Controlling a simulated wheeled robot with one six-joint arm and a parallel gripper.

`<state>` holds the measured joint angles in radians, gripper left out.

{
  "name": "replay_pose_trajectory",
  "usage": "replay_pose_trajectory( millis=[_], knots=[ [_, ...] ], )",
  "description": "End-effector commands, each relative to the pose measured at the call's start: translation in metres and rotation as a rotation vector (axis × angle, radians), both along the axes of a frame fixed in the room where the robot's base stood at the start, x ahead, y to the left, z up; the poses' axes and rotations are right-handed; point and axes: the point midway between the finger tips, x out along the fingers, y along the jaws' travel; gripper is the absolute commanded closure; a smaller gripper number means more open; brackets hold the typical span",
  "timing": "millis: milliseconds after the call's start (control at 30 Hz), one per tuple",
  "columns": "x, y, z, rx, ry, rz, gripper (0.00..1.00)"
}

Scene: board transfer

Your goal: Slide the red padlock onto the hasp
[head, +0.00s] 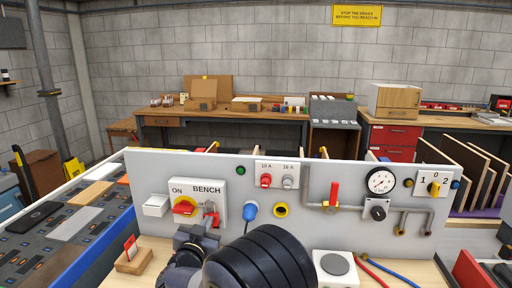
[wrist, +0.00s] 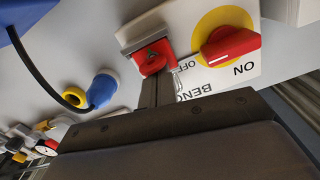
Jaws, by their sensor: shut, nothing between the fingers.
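The red padlock (wrist: 152,60) is at the tips of my gripper (wrist: 151,78) in the wrist view, close to the switch plate. In the head view a bit of the padlock (head: 216,218) shows just past my gripper (head: 205,230). My gripper is shut with nothing held between its fingers. The hasp beside the red rotary switch (head: 184,206) is largely hidden; a thin metal loop (wrist: 173,62) shows next to the padlock. I cannot tell whether the shackle passes through the hasp. The switch (wrist: 228,47) sits on a yellow disc, with "ON" and "BENCH" on its plate.
A blue plug (head: 250,212) and a yellow-ringed socket (head: 281,210) are right of the switch plate on the grey board (head: 330,170). A wooden block (head: 134,262) with a red and white tag stands at left. A white box (head: 335,268) stands at right.

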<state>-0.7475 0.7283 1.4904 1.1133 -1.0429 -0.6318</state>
Motion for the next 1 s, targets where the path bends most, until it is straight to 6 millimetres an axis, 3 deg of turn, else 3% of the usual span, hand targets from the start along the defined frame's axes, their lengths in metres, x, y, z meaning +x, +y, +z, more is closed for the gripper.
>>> replay_pose_trajectory(
  millis=[167,667,1000],
  knots=[
    [-0.001,0.0,0.0,0.0,0.0,0.001,1.0],
    [-0.034,0.005,0.0,0.0,0.001,0.001,1.0],
    [-0.094,0.015,-0.001,0.001,0.0,0.006,1.0]
  ],
)
